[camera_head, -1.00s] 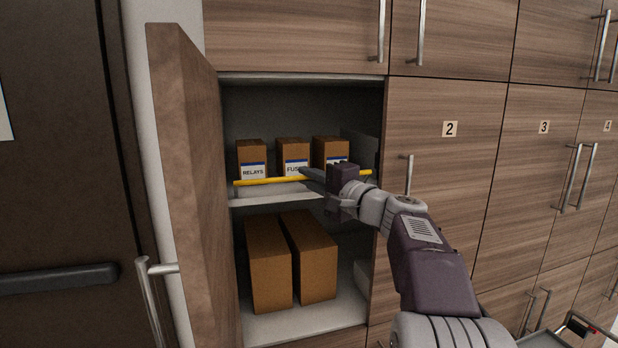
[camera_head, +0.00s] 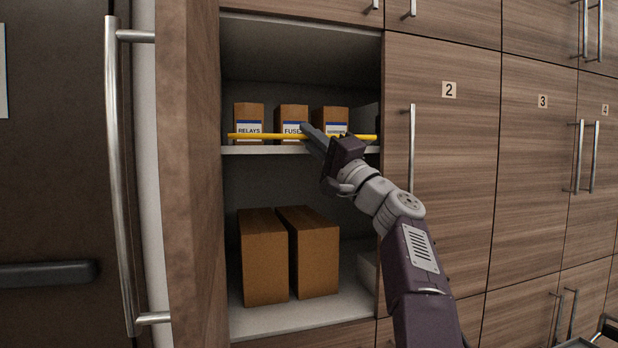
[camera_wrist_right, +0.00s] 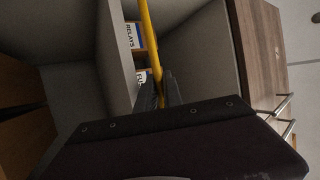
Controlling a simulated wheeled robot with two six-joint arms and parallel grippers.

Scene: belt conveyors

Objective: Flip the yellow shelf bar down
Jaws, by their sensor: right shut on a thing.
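The yellow shelf bar (camera_head: 258,136) runs level across the front of the upper shelf, in front of the small boxes. It also shows in the right wrist view (camera_wrist_right: 148,35), passing between my fingers. My right gripper (camera_head: 312,136) is shut on the bar near its middle, reaching in from the right. In the right wrist view the fingers (camera_wrist_right: 160,92) close around the bar, with their far ends partly dark. My left gripper is not in view.
Small boxes labelled RELAYS (camera_head: 249,115) and FUSES (camera_head: 292,113), and a third (camera_head: 336,115), stand on the upper shelf (camera_head: 262,150). Two large boxes (camera_head: 264,258) stand below. The open wooden door (camera_head: 188,170) is at left; closed door 2 (camera_head: 450,180) is at right.

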